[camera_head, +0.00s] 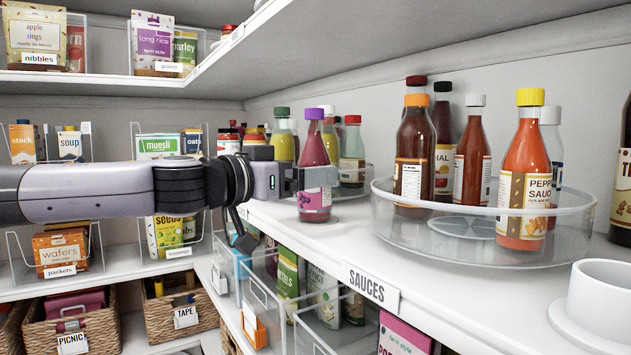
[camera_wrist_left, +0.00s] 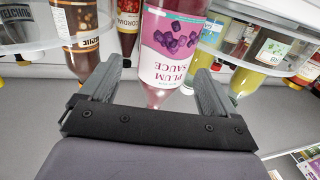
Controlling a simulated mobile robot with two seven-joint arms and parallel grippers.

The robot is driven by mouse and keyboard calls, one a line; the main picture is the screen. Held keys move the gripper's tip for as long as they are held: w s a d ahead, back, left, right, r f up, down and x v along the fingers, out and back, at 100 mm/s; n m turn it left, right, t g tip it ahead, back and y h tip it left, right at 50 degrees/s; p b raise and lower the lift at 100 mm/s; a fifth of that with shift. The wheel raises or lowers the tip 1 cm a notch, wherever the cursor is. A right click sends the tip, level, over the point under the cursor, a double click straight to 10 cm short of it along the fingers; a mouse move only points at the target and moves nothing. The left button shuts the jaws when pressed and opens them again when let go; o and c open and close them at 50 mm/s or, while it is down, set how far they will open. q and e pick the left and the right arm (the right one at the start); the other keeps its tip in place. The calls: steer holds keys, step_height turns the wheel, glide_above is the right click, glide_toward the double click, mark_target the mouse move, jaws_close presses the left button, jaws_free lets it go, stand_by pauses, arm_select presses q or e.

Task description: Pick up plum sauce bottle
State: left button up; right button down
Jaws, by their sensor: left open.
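The plum sauce bottle (camera_head: 315,150), purple with a purple cap and white label, stands upright on the white shelf just left of the clear turntable with the red and brown bottles. My left gripper (camera_head: 318,178) is level with its middle, one finger crossing in front of it. In the left wrist view, the "PLUM SAUCE" bottle (camera_wrist_left: 172,45) appears upside down, just beyond and between the spread fingers of the gripper (camera_wrist_left: 158,78). The jaws are open; I cannot tell whether a finger touches the glass. My right gripper is not in view.
The clear turntable (camera_head: 455,247) with several sauce bottles stands to the right. Another turntable (camera_head: 352,178) with bottles is close behind the plum sauce. A white cup (camera_head: 598,300) stands at front right. The upper shelf (camera_head: 330,40) overhangs; the shelf front between is bare.

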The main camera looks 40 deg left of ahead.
arm_select(q)
steer(key=shift+w+d+f, duration=0.1)
steer(key=shift+w+f, duration=0.15)
steer(key=shift+w, duration=0.65)
steer(key=shift+w+d+f, duration=0.1)
steer(key=shift+w+f, duration=0.15)
steer(key=shift+w, duration=0.6)
steer(key=shift+w+d+r, duration=0.1)
steer(key=shift+w+d, duration=0.1)
steer(key=shift+w, duration=0.7)
steer(key=c, duration=1.2)
steer(key=shift+r, duration=0.15)
steer(key=c, duration=0.3)
